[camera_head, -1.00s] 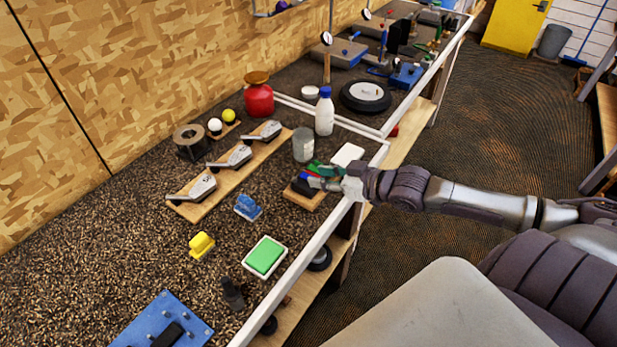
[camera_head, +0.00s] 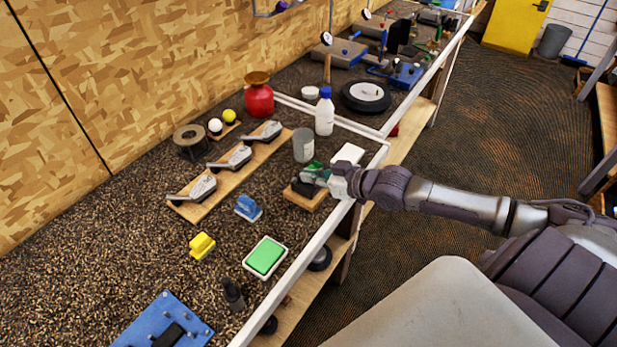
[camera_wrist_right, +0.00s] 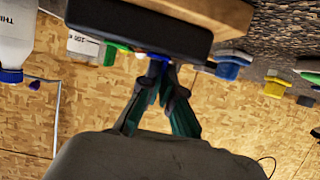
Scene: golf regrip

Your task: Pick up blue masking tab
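The blue masking tab (camera_wrist_right: 152,56) shows as a small blue patch at the fingertips of my right gripper (camera_wrist_right: 161,68) in the right wrist view. The fingers are drawn close together on it, against the black holder (camera_wrist_right: 135,25). A red tab and a green tab (camera_wrist_right: 117,46) sit beside it. In the head view my right gripper (camera_head: 316,179) is over the small wooden base (camera_head: 305,200) of the holder and hides the blue tab; a green tab (camera_head: 312,167) shows behind the fingers. My left gripper is not in view.
A grey cup (camera_head: 303,146) and a white block (camera_head: 348,154) stand close behind the gripper. The white bench edge (camera_head: 325,235) runs under my right wrist.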

